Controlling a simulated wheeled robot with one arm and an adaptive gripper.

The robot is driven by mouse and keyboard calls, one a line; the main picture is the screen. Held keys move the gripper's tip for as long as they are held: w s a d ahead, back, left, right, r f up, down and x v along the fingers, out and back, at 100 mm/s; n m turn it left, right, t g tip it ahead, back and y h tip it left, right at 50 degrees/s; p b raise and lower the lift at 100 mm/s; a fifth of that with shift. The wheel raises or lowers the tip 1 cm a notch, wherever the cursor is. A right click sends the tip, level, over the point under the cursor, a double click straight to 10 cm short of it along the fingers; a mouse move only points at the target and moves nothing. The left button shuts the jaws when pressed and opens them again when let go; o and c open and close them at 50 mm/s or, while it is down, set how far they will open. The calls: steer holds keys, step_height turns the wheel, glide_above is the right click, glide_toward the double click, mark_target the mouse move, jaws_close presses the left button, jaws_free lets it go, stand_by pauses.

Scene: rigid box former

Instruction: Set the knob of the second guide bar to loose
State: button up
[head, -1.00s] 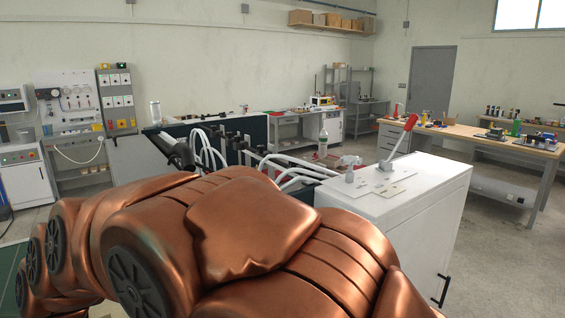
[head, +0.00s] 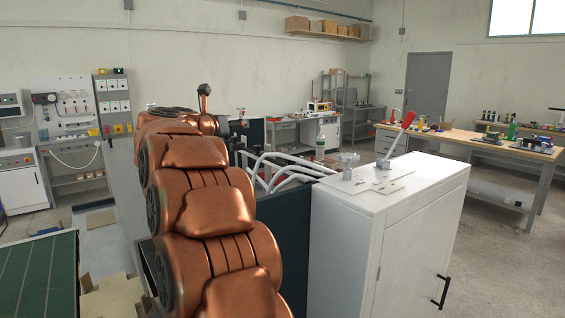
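The box former is the long machine behind and right of my arm, with white curved tubes (head: 285,167) over its bed. The guide bars and their knobs cannot be made out clearly. My copper arm covers the left part of the bed, and only small dark fittings show near its far end. So I cannot tell which knob is the second bar's or how it is set. My gripper's fingers do not show. A small dark upright piece with a rounded top (head: 204,90) stands at the arm's far end, and I cannot tell what it is.
The white cabinet (head: 410,220) at the machine's right end carries a red-handled lever (head: 407,122) and a grey clamp-like fitting (head: 348,163). A green table (head: 40,275) is at the lower left. The floor right of the cabinet is clear.

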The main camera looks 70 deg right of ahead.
mark_target(288, 159)
steer(key=s+d+f+m+g+y, duration=0.1)
steer(key=s+d+f+m, duration=0.1)
steer(key=s+d+f, duration=0.1)
steer(key=s+d+f+m+g+y+p, duration=0.1)
steer(key=s+d+f+m+g, duration=0.1)
steer(key=s+d+f, duration=0.1)
steer(key=s+d+f+m+g+y+p, duration=0.1)
steer(key=s+d+f+m+g, duration=0.1)
steer(key=s, duration=0.3)
steer(key=shift+s+d+f+m+y, duration=0.1)
steer(key=shift+d+f+m+y, duration=0.1)
steer(key=shift+f, duration=0.25)
steer(key=shift+s+d+f+m+y, duration=0.1)
steer(key=shift+d+f+m+y, duration=0.1)
steer(key=shift+f, duration=0.25)
steer(key=shift+d+f+p, duration=0.35)
steer(key=shift+d+p, duration=0.05)
steer(key=shift+d, duration=0.15)
steer(key=shift+c, duration=0.4)
jaws_close()
